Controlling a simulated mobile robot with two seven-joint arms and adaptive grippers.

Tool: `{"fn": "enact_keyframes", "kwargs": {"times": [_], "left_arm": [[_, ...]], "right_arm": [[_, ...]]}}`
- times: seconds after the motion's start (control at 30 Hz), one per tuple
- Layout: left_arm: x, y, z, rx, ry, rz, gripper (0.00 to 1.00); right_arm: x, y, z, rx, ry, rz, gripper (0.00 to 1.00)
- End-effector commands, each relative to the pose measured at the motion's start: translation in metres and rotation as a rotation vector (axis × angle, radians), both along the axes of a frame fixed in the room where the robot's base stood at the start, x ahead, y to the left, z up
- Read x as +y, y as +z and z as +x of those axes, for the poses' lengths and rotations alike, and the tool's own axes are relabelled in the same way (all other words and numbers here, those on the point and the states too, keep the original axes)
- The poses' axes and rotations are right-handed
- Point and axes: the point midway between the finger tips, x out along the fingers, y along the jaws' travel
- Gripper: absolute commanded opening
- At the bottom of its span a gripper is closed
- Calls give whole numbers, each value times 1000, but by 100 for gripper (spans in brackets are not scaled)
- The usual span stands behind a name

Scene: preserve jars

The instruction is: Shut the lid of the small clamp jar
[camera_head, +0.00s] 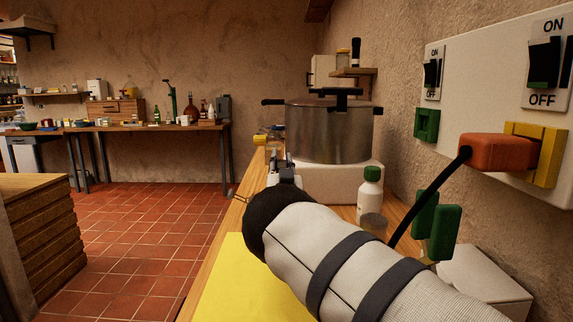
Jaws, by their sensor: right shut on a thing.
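My right arm comes in from the lower right and reaches over the wooden counter. My right gripper (282,160) is in front of the big steel pot, at its left side. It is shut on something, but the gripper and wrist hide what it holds. A thin bent wire (238,196) sticks out to the left below the gripper; I cannot tell what it belongs to. Small glass jars (276,131) show behind the gripper, left of the pot. I cannot make out the small clamp jar or its lid for sure. My left gripper is not in view.
The steel pot (327,132) stands on a white base (338,183). A white bottle with a green cap (370,193) stands right of my wrist. A black cable runs from the orange plug (497,153). A yellow mat (250,285) lies at the front of the counter.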

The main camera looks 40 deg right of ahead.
Motion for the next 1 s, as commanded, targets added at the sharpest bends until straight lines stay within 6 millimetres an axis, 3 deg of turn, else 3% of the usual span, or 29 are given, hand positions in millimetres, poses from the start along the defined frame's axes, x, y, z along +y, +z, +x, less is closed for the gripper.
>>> {"fn": "enact_keyframes", "kwargs": {"times": [0.37,1.0], "left_arm": [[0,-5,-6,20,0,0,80],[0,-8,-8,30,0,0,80]], "right_arm": [[18,0,13,144,-2,-208,0],[28,-1,19,142,-1,-203,0]]}}
